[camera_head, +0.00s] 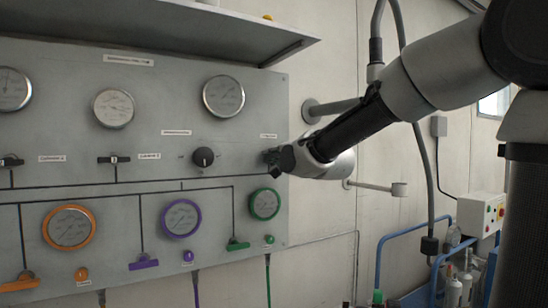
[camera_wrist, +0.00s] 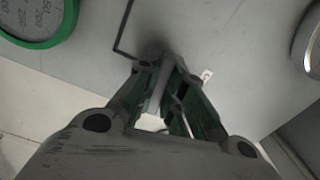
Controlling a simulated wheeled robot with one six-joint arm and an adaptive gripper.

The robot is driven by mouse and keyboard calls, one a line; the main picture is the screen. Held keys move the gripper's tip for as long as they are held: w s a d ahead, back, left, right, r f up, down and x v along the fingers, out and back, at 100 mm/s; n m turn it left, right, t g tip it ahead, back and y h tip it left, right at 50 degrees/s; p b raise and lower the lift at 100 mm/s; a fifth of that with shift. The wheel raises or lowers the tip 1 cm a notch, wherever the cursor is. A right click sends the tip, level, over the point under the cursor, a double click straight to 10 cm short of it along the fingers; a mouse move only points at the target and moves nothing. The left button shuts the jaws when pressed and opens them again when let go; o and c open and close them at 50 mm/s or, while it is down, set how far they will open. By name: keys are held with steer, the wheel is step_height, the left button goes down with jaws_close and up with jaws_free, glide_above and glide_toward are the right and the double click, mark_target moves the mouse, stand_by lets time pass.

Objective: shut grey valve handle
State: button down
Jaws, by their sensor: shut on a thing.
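My gripper (camera_head: 274,157) is at the right side of the grey panel, with its fingertips close to the panel face. In the wrist view my gripper (camera_wrist: 164,72) is shut on a narrow light-grey bar, the grey valve handle (camera_wrist: 159,88), which lies between the fingers. The fingers cover much of the handle, so its exact angle is hard to tell. In the head view the handle is hidden behind my gripper.
The panel (camera_head: 150,80) carries several gauges, a black knob (camera_head: 204,157), and orange, purple and green (camera_head: 238,244) handles. A green-rimmed gauge (camera_head: 265,204) is just below my gripper. A shelf (camera_head: 170,30) overhangs the panel. A hose (camera_head: 425,170) hangs to the right.

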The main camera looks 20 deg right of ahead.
steer(key=shift+m, duration=1.1)
steer(key=c, duration=1.5)
jaws_free()
steer(key=shift+s, duration=0.1)
steer(key=v, duration=1.1)
steer(key=shift+s, duration=0.4)
steer(key=shift+d, duration=0.15)
